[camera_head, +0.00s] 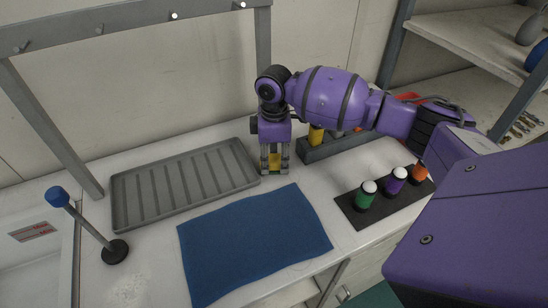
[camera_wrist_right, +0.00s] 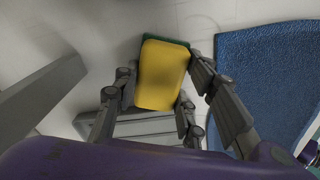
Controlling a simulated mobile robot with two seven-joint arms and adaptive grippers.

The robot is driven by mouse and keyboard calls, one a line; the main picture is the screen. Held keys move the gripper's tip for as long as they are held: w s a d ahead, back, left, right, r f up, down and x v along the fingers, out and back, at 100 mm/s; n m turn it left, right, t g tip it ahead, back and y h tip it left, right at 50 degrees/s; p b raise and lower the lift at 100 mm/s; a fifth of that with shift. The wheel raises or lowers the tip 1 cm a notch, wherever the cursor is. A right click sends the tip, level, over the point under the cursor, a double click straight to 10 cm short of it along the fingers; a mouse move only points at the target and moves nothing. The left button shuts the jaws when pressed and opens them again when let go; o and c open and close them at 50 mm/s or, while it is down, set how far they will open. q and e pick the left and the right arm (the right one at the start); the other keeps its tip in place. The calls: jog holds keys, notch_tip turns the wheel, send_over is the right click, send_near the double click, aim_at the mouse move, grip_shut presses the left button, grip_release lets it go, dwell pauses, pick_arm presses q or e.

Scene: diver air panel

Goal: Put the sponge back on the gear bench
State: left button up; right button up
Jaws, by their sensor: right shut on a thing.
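The sponge (camera_wrist_right: 163,75) is yellow with a green layer showing at its edge. In the right wrist view it sits between the fingers of my right gripper. In the head view my right gripper (camera_head: 274,170) points down, shut on the sponge, which shows as a small yellow patch between the fingers. It is over the white gear bench (camera_head: 345,240), between the ribbed grey tray and the dark grey rack. I cannot tell whether the sponge touches the bench. My left gripper is not in view.
The grey tray (camera_head: 183,183) lies close left of the gripper and a blue towel (camera_head: 255,240) in front. A dark rack (camera_head: 333,147) stands behind right. Green (camera_head: 367,196), purple (camera_head: 395,182) and orange bottles stand on a dark mat. A blue-topped post (camera_head: 85,220) stands left.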

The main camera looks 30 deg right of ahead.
aim_at(274, 159)
jog(key=shift+f, duration=0.15)
jog(key=o, duration=1.2)
notch_tip(274, 159, up, 12)
jog(key=shift+r, duration=0.2)
